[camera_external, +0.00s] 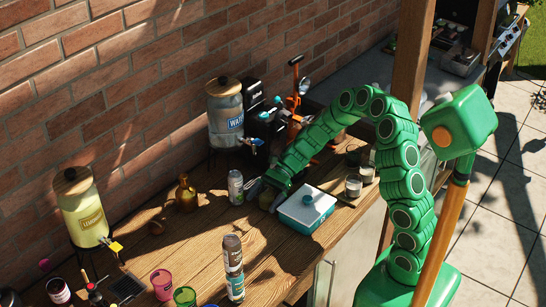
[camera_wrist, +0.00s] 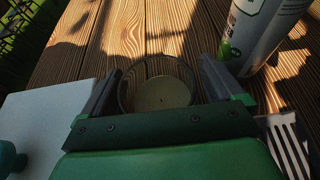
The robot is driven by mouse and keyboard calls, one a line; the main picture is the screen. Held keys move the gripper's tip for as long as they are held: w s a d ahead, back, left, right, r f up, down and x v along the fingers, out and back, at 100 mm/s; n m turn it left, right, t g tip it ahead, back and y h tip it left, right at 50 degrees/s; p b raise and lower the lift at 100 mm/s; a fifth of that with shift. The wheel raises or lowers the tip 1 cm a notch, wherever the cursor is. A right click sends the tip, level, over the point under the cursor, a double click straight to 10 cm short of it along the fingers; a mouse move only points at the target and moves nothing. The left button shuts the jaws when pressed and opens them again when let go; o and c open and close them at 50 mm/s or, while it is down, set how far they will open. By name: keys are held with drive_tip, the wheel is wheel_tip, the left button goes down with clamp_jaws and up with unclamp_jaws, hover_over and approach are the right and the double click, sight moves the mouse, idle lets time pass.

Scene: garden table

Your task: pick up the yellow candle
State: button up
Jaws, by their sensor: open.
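A round glass with pale yellowish wax, which looks like the yellow candle (camera_wrist: 162,93), stands on the wooden table between the fingers of my gripper (camera_wrist: 160,70) in the wrist view. My gripper is open, with one finger on each side of the glass; I cannot tell whether either finger touches it. The gripper's palm bar hides the near part of the candle. In the external view, my gripper (camera_external: 263,190) is low at the table, and a yellowish-green bit of the candle (camera_external: 267,201) shows beside it, mostly hidden.
A can (camera_external: 235,187) stands just left of the gripper. The water dispenser (camera_external: 225,115) is behind.

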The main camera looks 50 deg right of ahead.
drive_tip(key=shift+c, duration=0.4)
drive_tip(key=c, duration=1.3)
drive_tip(key=shift+r, duration=0.1)
